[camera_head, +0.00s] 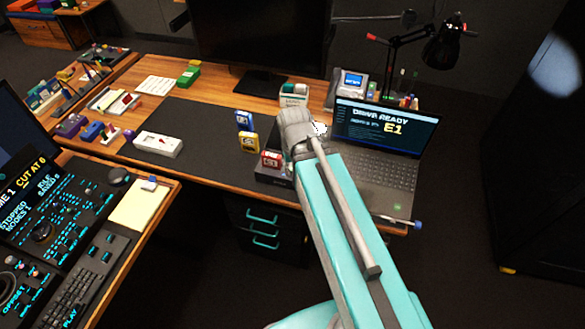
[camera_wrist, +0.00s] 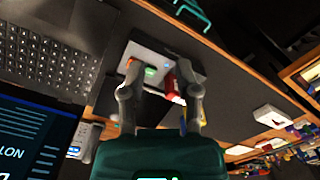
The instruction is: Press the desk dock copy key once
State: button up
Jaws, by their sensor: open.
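The desk dock (camera_wrist: 147,52) is a pale grey box, seen in the wrist view just beyond my gripper (camera_wrist: 157,70). A small green-lit patch (camera_wrist: 150,71) shows on its face between my fingers; I cannot read a label, so I cannot tell whether it is the copy key. A red piece (camera_wrist: 170,84) stands at the dock beside my right finger. In the head view the dark side of the dock (camera_head: 272,177) shows with a red cartridge (camera_head: 271,159) at it. My gripper is open and empty; my arm hides its fingers in the head view. Contact cannot be told.
The laptop (camera_head: 385,150) reads "DRIVE READY" and "E1", close right of my arm. A white box (camera_head: 158,144) lies farther left on the dark mat (camera_head: 205,150), which has clear room.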

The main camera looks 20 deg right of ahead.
grip_shut()
dwell(1.1)
